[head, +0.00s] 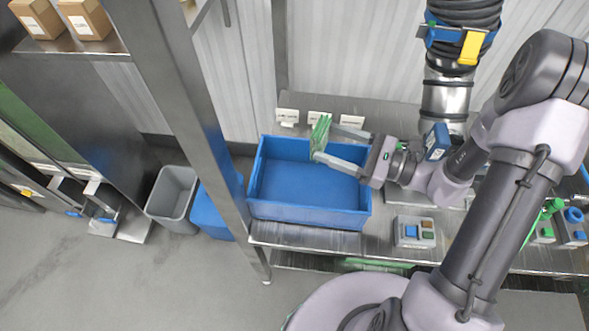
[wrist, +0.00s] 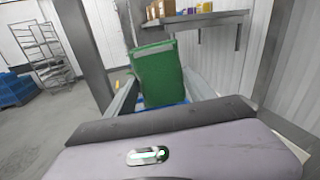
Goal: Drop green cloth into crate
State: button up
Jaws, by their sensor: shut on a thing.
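The green cloth (head: 320,134) is held between the fingertips of my gripper (head: 337,146), over the back right part of the blue crate (head: 308,213). In the wrist view the green cloth (wrist: 159,74) stands upright between the two fingers of my gripper (wrist: 160,90). The crate stands on a steel table and its visible floor is bare. The cloth appears above the crate floor; its exact height is hard to tell. In the wrist view only a little blue of the crate (wrist: 150,104) shows below the cloth.
Small white label cards (head: 321,117) stand behind the crate. A button box (head: 414,232) sits to its right on the table (head: 330,243). A steel post (head: 190,90) rises close to the crate's left side. A grey bin (head: 173,196) stands on the floor at left.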

jog(key=shift+w+a, duration=0.35)
jog(key=shift+w, duration=0.05)
jog(key=shift+f, duration=0.25)
jog(key=f+b, duration=0.4)
jog(key=f, duration=0.1)
jog(key=shift+s+d+f, duration=0.2)
jog(key=shift+s+f, duration=0.05)
jog(key=o, duration=1.3)
jog(key=shift+r, duration=0.1)
jog(key=p+v, duration=0.2)
jog(key=v, duration=1.5)
jog(key=shift+s+d, duration=0.1)
jog(key=shift+d, duration=0.1)
